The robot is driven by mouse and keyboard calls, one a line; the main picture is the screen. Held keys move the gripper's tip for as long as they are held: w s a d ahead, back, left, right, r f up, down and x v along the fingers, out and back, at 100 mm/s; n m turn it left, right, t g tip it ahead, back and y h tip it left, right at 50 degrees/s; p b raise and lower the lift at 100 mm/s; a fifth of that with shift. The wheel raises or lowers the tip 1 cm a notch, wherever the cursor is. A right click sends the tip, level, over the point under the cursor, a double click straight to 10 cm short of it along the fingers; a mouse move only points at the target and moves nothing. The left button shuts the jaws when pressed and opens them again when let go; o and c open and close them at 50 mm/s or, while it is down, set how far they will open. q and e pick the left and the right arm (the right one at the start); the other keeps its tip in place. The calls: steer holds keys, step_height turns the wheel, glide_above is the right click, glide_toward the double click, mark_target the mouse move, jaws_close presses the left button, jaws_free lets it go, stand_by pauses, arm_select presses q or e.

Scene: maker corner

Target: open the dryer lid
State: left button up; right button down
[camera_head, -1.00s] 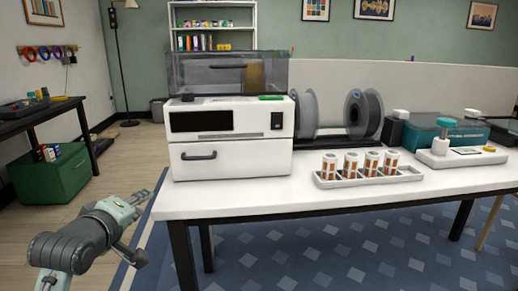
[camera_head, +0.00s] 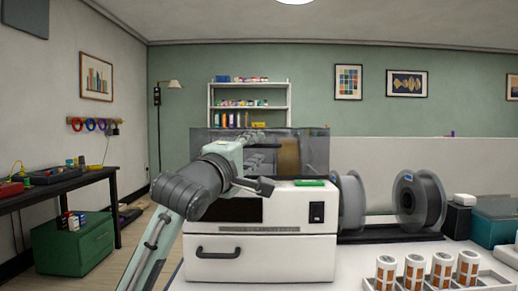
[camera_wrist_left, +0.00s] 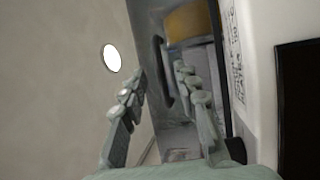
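The dryer (camera_head: 290,220) is a white box on the table with a dark panel and a front drawer handle. Its smoky see-through lid (camera_head: 312,150) sits on top, looking closed, with an orange-brown spool visible inside. My left gripper (camera_head: 262,142) is in front of the lid, at the lid's dark handle. In the left wrist view the two fingers are apart, and the lid handle (camera_wrist_left: 162,70) shows between and ahead of them. I cannot tell whether a finger touches it. My arm hides the left part of the dryer front. My right gripper is not in view.
A green item (camera_head: 310,183) lies on the dryer top, in front of the lid. Filament spools (camera_head: 420,200) stand to the right. A tray of orange-and-white containers (camera_head: 414,272) is at the front right. A dark side table (camera_head: 60,188) and green box (camera_head: 85,245) are at left.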

arm_select(q)
steer(key=shift+x, duration=1)
steer(key=shift+c, duration=0.6)
jaws_close()
